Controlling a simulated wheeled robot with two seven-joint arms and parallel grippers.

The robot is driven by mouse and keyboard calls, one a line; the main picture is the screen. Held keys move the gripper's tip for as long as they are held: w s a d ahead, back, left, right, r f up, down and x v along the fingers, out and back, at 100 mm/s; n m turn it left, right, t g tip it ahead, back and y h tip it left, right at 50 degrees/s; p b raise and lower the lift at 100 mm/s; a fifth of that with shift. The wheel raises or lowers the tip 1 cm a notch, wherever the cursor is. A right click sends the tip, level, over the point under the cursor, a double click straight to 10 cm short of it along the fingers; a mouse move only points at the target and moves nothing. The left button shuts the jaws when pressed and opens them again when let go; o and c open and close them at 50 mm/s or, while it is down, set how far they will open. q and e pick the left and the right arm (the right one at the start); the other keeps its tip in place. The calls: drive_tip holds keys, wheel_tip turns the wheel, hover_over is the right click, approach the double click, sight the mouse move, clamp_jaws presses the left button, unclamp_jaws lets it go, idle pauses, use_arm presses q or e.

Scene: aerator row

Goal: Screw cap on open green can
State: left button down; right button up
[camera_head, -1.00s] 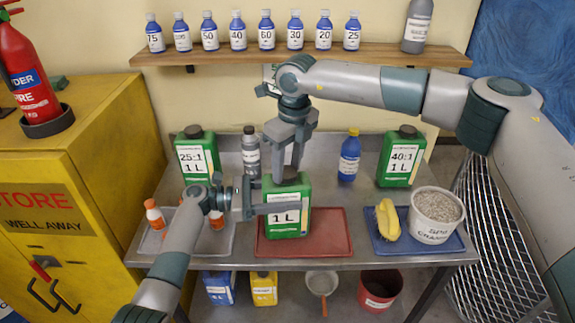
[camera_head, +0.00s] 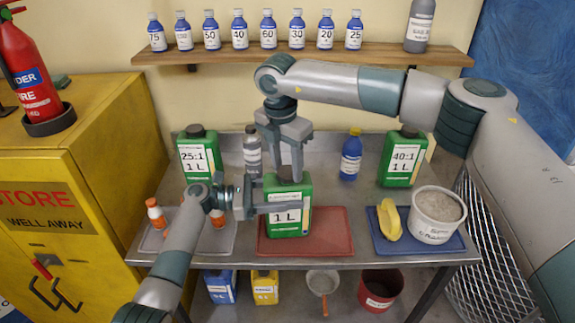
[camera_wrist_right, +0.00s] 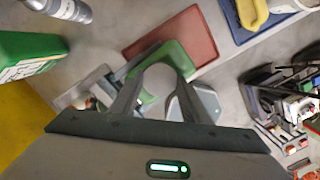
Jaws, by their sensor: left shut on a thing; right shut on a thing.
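The middle green can (camera_head: 290,222), with a "1 L" label, stands upright on the red tray (camera_head: 335,232). My left gripper (camera_head: 272,208) is shut on this can from the left side, its fingers along the body. My right gripper (camera_head: 284,172) points down over the can's top, shut on the cap. In the right wrist view the round, greyish cap (camera_wrist_right: 160,78) shows between the two fingers, above the green can (camera_wrist_right: 172,58). The cap sits at the can's mouth, but its fit on the thread is hidden by the fingers.
Capped green cans stand behind at left (camera_head: 198,158) and right (camera_head: 404,158). A grey bottle (camera_head: 252,150) and a blue bottle (camera_head: 350,157) stand between them. A wooden shelf (camera_head: 300,53) hangs above.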

drive_tip(key=m, duration=0.6)
drive_tip(key=shift+w+m+g+h, duration=0.15)
drive_tip(key=shift+m+g+h, duration=0.15)
drive_tip(key=shift+m, duration=0.1)
drive_tip(key=m, duration=0.7)
drive_tip(key=shift+g, duration=0.4)
drive_tip(key=o, duration=1)
drive_tip(key=shift+r, duration=2.2)
